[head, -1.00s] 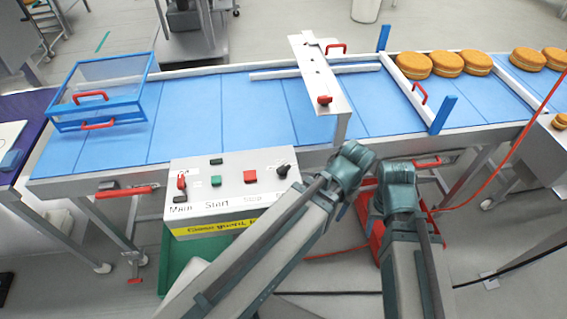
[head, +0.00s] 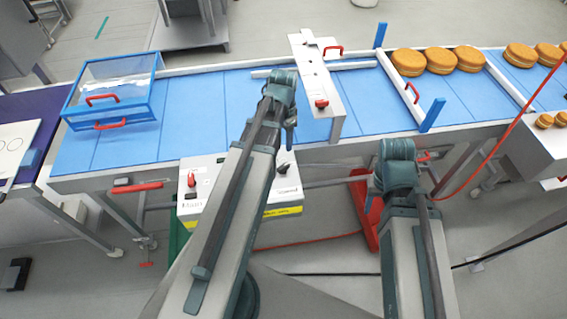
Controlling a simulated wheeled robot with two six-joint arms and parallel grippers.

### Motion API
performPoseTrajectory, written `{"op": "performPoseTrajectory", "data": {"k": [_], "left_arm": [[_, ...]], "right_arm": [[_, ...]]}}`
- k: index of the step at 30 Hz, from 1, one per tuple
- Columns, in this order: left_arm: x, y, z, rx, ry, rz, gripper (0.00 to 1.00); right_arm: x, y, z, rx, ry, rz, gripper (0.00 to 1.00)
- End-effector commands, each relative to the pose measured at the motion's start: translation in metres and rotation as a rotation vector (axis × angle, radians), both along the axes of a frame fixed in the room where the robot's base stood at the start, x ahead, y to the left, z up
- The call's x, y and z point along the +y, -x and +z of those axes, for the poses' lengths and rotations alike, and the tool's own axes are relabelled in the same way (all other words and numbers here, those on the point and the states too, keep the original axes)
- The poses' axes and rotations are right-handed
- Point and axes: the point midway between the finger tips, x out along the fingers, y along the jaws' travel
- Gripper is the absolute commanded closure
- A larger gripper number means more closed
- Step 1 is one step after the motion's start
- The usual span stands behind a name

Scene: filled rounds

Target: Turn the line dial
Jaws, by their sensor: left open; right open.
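The line dial is a black knob (head: 283,169) at the right end of the white control box (head: 206,172), just right of my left forearm. My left forearm crosses the box and hides its middle. My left gripper (head: 291,118) is open, above the blue belt and beyond the box; its fingertips are hard to make out. My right gripper (head: 397,158) is open and empty, to the right of the box by the conveyor's front edge, its fingers mostly hidden by the wrist. Neither gripper touches the dial.
A red main switch (head: 191,179) is at the box's left end. The blue conveyor (head: 190,120) runs behind it, with a clear-lidded guard (head: 115,90) and a white gantry plate (head: 316,78). Filled rounds (head: 440,60) stand at right. A red cable (head: 490,150) hangs at right.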

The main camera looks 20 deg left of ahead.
Motion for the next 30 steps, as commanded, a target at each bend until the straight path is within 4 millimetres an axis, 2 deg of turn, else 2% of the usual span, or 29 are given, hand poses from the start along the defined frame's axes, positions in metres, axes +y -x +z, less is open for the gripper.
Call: {"op": "performPoseTrajectory", "data": {"k": [8,30], "left_arm": [[0.0,0.0,-0.028,0.0,0.0,0.0,0.45],[-0.001,0.0,-0.127,0.0,0.0,0.0,0.45]], "right_arm": [[0.0,0.0,-0.028,-0.001,0.0,-0.002,0.5],[0.0,0.0,-0.127,0.0,0.002,0.013,0.5]]}}
